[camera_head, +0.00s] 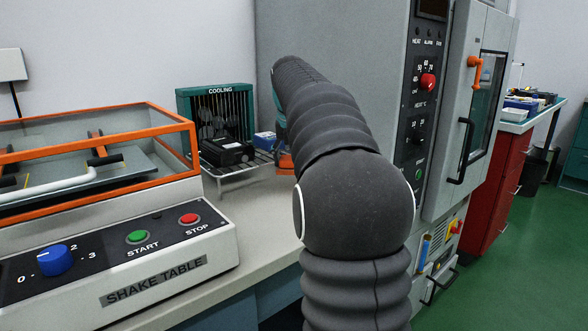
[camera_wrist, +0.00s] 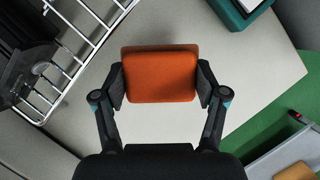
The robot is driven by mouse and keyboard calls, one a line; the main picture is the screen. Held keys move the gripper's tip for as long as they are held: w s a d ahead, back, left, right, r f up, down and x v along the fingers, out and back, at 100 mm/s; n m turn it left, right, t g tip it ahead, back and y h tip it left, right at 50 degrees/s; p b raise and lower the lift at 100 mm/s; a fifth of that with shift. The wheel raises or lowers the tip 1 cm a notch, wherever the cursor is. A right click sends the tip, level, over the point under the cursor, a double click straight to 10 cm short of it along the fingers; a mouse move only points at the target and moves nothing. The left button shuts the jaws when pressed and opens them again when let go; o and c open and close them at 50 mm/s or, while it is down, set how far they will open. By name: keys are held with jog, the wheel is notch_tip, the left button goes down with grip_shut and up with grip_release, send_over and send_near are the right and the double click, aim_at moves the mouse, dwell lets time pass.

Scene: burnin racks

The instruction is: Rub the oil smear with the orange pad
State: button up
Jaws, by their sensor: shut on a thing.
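The orange pad (camera_wrist: 160,74) is held between the two fingers of my gripper (camera_wrist: 160,82) in the wrist view. It is a rounded block, and the fingers press on its left and right sides. The grey bench top (camera_wrist: 262,70) lies below it; I cannot tell whether the pad touches it. In the head view a bit of orange, seemingly the pad (camera_head: 285,161), shows beside my arm, which hides most of the gripper. I see no oil smear in either view; the pad or my arm may cover it.
A white wire rack (camera_wrist: 88,40) is left of the pad, with a dark device on it. A teal box (camera_wrist: 238,14) is at the upper right. In the head view, the shake table (camera_head: 110,262) stands left and a tall grey oven cabinet (camera_head: 340,50) right. Bare bench lies between.

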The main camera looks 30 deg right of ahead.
jog(key=shift+r, duration=1.25)
jog(key=shift+a, duration=0.15)
